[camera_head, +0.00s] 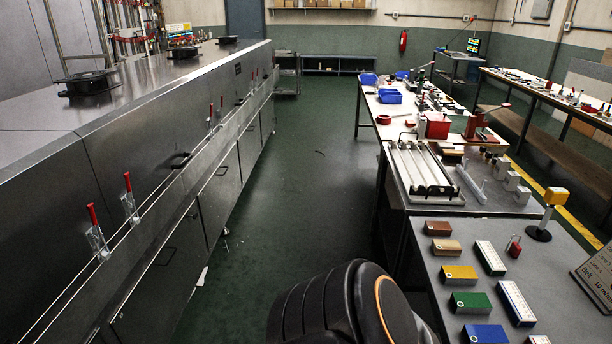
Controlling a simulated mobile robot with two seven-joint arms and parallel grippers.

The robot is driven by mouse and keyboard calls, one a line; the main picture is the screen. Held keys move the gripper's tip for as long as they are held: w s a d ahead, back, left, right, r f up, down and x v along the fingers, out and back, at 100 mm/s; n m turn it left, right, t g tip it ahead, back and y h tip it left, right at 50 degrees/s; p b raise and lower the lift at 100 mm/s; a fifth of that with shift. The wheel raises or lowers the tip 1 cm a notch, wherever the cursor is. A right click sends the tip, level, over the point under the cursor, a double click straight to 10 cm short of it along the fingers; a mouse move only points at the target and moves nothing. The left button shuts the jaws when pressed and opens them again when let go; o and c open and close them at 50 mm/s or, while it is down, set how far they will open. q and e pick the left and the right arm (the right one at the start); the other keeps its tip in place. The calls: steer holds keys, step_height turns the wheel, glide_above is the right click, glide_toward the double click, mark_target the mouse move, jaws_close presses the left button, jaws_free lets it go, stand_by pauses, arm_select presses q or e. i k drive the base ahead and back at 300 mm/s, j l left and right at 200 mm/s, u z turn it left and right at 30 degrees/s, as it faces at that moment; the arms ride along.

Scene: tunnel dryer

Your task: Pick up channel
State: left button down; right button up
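A long, pale grey bar that looks like the channel (471,186) lies on the middle bench at right. It is just right of a rack (447,201) holding several white rods side by side. It is small in the view, so I cannot make out its profile. Neither of my grippers is in view. A dark rounded part of my own body with an orange ring shows at the bottom centre.
Small pale blocks (512,181) stand right of the bar. The near grey table (560,270) holds several coloured boxes, a yellow-topped post (546,213) and a sign (598,276). A long steel dryer (120,150) fills the left. The green floor (300,190) between is mostly clear.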

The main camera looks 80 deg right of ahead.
mark_target(455, 275)
steer(key=z, duration=3)
steer(key=i+l+z, duration=0.1)
steer(key=i+z, duration=0.25)
steer(key=i+l+z, duration=0.1)
steer(key=z, duration=0.25)
steer(key=k+j+z, duration=0.1)
steer(key=k+j, duration=0.2)
steer(key=j+z, duration=0.35)
steer(key=j, duration=0.5)
steer(key=i+j+z, duration=0.1)
steer(key=j, duration=0.2)
steer(key=i+j+z, duration=0.25)
steer(key=j, duration=0.35)
steer(key=i, duration=0.1)
